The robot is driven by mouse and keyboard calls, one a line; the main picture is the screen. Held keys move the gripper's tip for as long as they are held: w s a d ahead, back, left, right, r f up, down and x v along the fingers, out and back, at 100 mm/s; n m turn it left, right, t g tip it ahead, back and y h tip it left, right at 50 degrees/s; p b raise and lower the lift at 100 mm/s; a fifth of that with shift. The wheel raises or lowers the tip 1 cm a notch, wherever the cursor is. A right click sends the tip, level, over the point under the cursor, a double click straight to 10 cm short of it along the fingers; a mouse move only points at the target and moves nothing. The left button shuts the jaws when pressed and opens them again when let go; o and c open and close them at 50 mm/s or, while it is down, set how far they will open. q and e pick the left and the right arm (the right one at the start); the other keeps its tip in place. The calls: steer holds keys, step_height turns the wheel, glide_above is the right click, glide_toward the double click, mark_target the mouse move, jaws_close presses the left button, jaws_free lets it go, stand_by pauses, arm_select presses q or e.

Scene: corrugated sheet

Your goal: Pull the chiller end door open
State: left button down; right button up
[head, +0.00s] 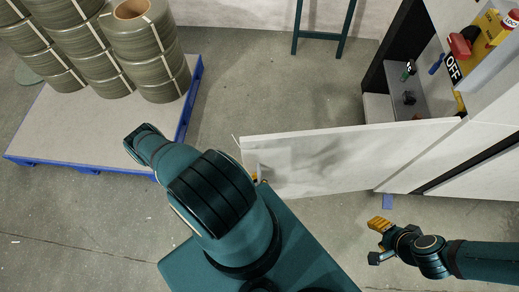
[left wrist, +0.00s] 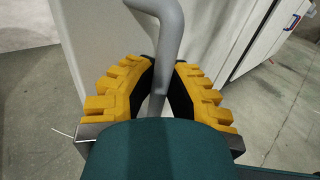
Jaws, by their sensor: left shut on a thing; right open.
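The chiller end door (head: 310,160) is a pale flat panel in the head view. It stands swung out from the chiller cabinet (head: 450,165), and the cabinet's inside shows behind it. In the left wrist view a grey bent bar handle (left wrist: 168,40) runs between the yellow fingers of my left gripper (left wrist: 158,98), which is shut on it. In the head view my arm mostly hides this gripper, with a bit of yellow at the door's left end. My right gripper (head: 376,241) is open and empty, in front of the cabinet, apart from the door.
A blue-edged pallet (head: 70,135) with stacked strapped coils (head: 145,50) stands at the left. A green frame (head: 322,35) stands at the back. The cabinet holds a red switch (head: 462,43) and an OFF label (head: 453,70). Floor between pallet and door is clear.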

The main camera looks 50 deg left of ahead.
arm_select(q)
steer(key=c, duration=0.9)
jaws_free()
steer(key=shift+c, duration=0.2)
steer(key=shift+s, duration=0.15)
steer(key=s+d, duration=0.1)
steer(key=s, duration=1)
steer(key=shift+s+d, duration=0.25)
steer(key=shift+s, duration=0.15)
